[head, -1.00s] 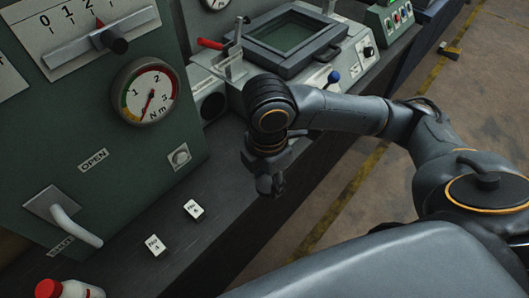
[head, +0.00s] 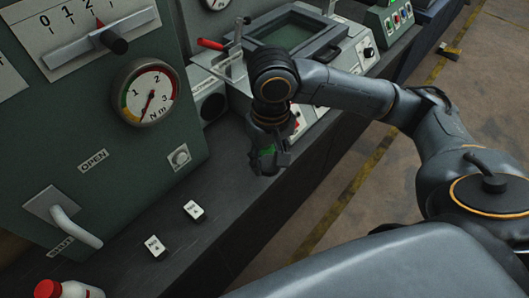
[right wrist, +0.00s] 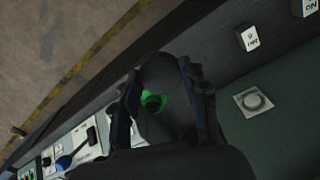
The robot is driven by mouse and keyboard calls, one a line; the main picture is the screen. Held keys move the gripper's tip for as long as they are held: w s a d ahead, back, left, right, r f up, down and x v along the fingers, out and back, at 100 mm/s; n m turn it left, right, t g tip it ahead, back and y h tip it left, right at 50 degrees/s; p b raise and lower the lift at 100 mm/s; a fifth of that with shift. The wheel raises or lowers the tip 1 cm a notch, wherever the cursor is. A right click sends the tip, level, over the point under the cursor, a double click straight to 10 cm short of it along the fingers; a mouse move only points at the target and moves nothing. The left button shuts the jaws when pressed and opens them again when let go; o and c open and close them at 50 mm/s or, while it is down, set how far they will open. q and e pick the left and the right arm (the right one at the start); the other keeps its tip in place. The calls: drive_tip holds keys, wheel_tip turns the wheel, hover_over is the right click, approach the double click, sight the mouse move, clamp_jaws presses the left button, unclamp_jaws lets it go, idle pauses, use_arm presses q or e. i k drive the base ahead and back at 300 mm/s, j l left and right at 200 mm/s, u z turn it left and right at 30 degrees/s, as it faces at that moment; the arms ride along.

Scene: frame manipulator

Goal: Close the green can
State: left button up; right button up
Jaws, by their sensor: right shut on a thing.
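My right gripper (head: 268,165) is above the dark bench top at the middle of the head view, fingers pointing down. It is shut on the green can (head: 267,151), of which only a small green patch shows between the fingers. In the right wrist view the two dark fingers (right wrist: 166,108) stand on either side of it, and a bright green ring-like part of the can (right wrist: 154,101) shows between them. Much of the can is dark or hidden by the gripper, so I cannot tell whether its lid is on. My left gripper is not in view.
A green machine panel with a gauge (head: 147,92) and a white lever (head: 75,225) stands at the left. Two small white labelled blocks (head: 194,210) lie on the bench. A red-capped bottle (head: 70,290) is at lower left. A screen console (head: 295,38) stands behind my arm.

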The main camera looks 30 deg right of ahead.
sight(270, 149)
drive_tip(key=l+u, duration=0.15)
drive_tip(key=l, duration=0.4)
drive_tip(key=k+l+u, duration=0.2)
drive_tip(key=l, duration=0.3)
drive_tip(key=l+u, duration=0.15)
drive_tip(key=l, duration=0.4)
drive_tip(key=k+l+u, duration=0.15)
drive_tip(key=l, duration=0.35)
